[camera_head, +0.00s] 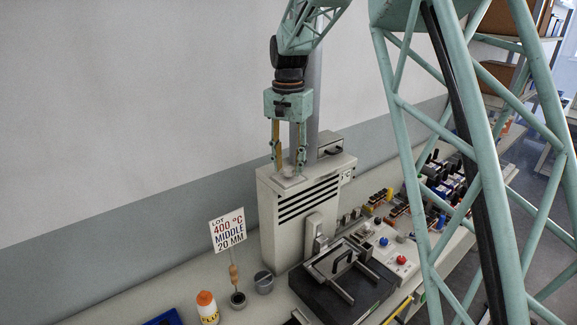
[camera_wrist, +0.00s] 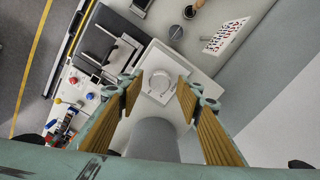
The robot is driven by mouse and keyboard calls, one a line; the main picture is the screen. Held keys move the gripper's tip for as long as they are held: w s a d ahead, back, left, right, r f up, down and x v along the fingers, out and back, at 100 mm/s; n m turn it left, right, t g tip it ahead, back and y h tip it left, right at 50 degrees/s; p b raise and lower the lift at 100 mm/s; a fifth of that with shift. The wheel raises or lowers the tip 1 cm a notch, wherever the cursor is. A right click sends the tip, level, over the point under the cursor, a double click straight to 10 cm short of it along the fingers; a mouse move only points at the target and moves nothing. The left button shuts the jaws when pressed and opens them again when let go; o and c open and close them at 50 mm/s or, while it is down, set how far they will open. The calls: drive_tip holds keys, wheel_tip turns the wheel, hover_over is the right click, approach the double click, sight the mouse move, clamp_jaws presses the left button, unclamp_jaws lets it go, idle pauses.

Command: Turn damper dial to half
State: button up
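The damper dial (camera_wrist: 160,82) is a pale round knob on a square white plate, on top of the tall white vented cabinet (camera_head: 284,225). In the wrist view a lighter raised bar or notch seems to cross the dial, but its setting cannot be read. My gripper (camera_head: 288,167) points down over the cabinet top. In the wrist view my gripper (camera_wrist: 159,95) is open, its two tan-padded fingers on either side of the dial with gaps showing. In the head view the fingers partly hide the dial (camera_head: 289,173); contact cannot be judged.
A grey pipe (camera_wrist: 153,137) rises from the cabinet close behind the dial. A sign (camera_head: 228,231) reads "LOT 400 °C MIDDLE 20 MM". A black press-like device (camera_head: 342,283), coloured knobs (camera_head: 401,260) and a bottle (camera_head: 207,307) stand on the bench. The wall is behind.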

drive_tip(key=shift+f, duration=0.35)
drive_tip(key=shift+c, duration=0.7)
drive_tip(key=c, duration=0.7)
drive_tip(key=shift+c, duration=0.2)
